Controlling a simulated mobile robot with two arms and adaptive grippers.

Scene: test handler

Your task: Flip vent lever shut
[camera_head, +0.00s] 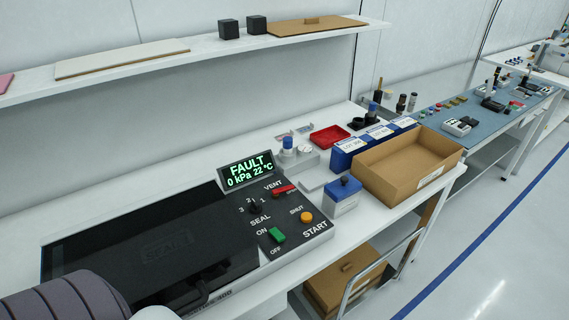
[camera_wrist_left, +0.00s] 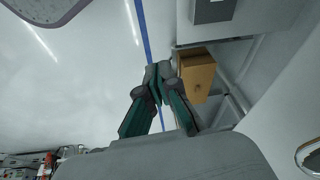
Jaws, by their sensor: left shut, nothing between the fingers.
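The test handler's control panel (camera_head: 270,222) is in the head view, right of its dark lid (camera_head: 150,245). The red vent lever (camera_head: 283,190) lies below the word VENT, at the upper end of its marked travel, away from the SHUT label. The display (camera_head: 246,170) reads FAULT, 0 kPa, 22 °C. A green switch (camera_head: 276,236) and an orange start button (camera_head: 306,217) are on the panel. My left gripper (camera_wrist_left: 155,72) shows in the left wrist view, shut and empty above the floor, away from the lever. My right gripper is not in view.
A blue-topped box (camera_head: 343,196) and an open cardboard tray (camera_head: 408,165) stand right of the panel. A red tray (camera_head: 330,136) lies behind. A shelf (camera_head: 200,48) runs above the bench. A cardboard box (camera_wrist_left: 197,75) is below bench height.

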